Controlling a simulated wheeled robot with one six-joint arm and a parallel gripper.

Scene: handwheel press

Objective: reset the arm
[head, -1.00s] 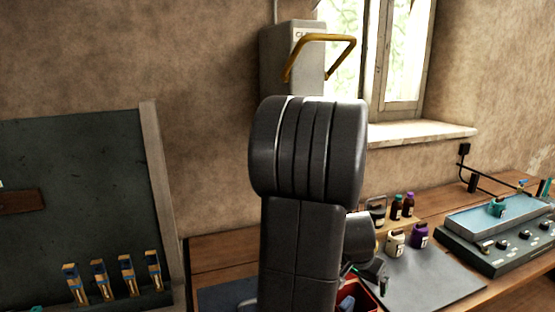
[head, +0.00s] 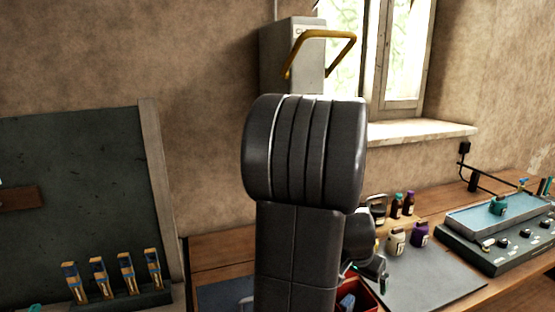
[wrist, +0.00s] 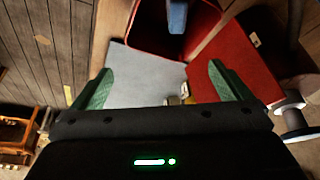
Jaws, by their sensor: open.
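My arm fills the middle of the head view, and its dark links hide part of the bench behind it. My gripper shows in the wrist view (wrist: 158,90) with its two green fingers spread wide apart and nothing between them. Below the fingers lie a grey mat (wrist: 150,75) and a red surface (wrist: 238,75). In the head view the fingers are mostly hidden behind my arm.
A red bin (head: 368,300) sits beside my arm. White (head: 396,240) and purple (head: 420,235) jars stand near the grey mat (head: 440,278). A control panel (head: 500,240) is at right.

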